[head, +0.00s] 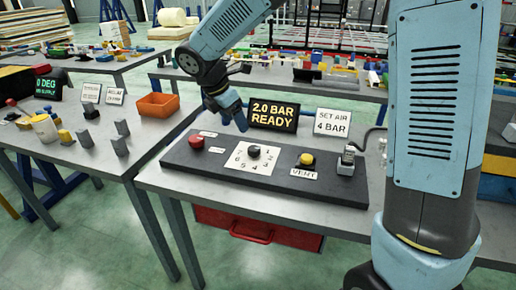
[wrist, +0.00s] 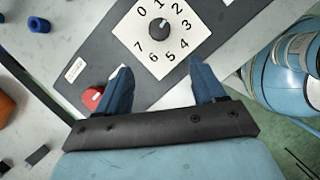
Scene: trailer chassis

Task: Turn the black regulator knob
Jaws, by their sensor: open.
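The black regulator knob (head: 253,151) stands at the centre of a white numbered dial plate (head: 240,163) on a dark panel (head: 187,158). In the wrist view the knob (wrist: 159,29) shows a small pale mark near its upper edge, towards 1 and 2. My gripper (head: 238,121) hangs above and behind the dial in the head view. In the wrist view my gripper (wrist: 160,75) has its two blue fingers wide apart and empty, with the knob ahead of the gap and untouched. A display (head: 274,115) reads 2.0 BAR READY. A sign (head: 332,123) reads SET AIR 4 BAR.
A red button (head: 196,142) lies left of the dial, and a yellow VENT button (head: 306,159) lies right. A metal fitting (head: 347,161) stands at the panel's right end. An orange bin (head: 158,105) and small blocks sit on the left table.

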